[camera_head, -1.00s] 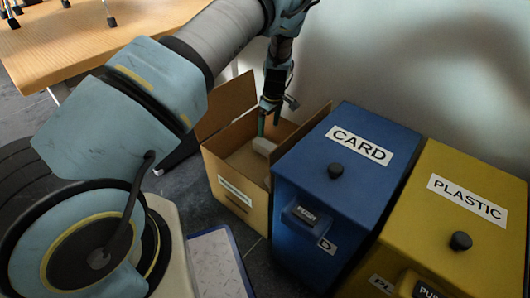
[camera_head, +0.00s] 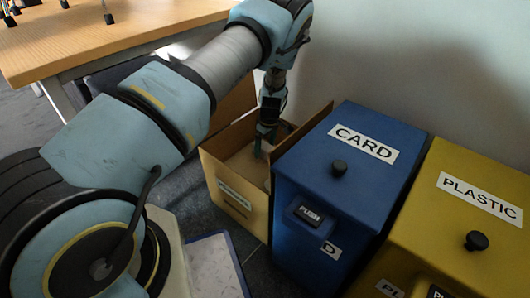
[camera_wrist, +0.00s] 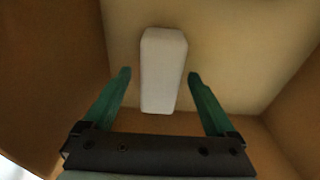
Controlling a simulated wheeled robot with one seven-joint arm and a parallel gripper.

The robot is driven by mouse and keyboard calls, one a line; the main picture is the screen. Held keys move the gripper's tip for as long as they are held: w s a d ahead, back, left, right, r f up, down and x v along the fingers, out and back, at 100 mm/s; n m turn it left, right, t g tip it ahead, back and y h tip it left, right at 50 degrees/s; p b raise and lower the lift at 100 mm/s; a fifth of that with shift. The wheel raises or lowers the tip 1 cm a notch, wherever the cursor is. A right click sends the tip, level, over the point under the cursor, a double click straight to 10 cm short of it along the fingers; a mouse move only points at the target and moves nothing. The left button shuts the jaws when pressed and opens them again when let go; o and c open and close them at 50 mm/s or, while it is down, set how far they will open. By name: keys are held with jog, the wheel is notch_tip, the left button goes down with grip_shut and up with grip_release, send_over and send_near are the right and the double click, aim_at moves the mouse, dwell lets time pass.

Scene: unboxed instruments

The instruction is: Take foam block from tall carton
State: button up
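The tall carton (camera_head: 232,192) stands open on the floor, left of the blue bin, with its flaps up. My gripper (camera_head: 259,150) reaches down into its opening. In the wrist view the white foam block (camera_wrist: 162,72) lies on the carton's bottom, and the brown carton walls (camera_wrist: 60,60) rise around it. My gripper (camera_wrist: 158,85) is open there, its two green fingers spread to the left and right of the block's near part. The fingers look apart from the block, and I cannot tell whether they are level with it. In the head view the block is hidden.
A blue CARD bin (camera_head: 375,190) stands close against the carton's right side. A yellow PLASTIC bin (camera_head: 440,225) is further right. A wooden table (camera_head: 100,35) is at the upper left. A blue-edged board (camera_head: 215,265) lies on the floor in front of the carton.

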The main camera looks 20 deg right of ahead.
jog(key=c, duration=1.4)
jog(key=shift+r, duration=0.1)
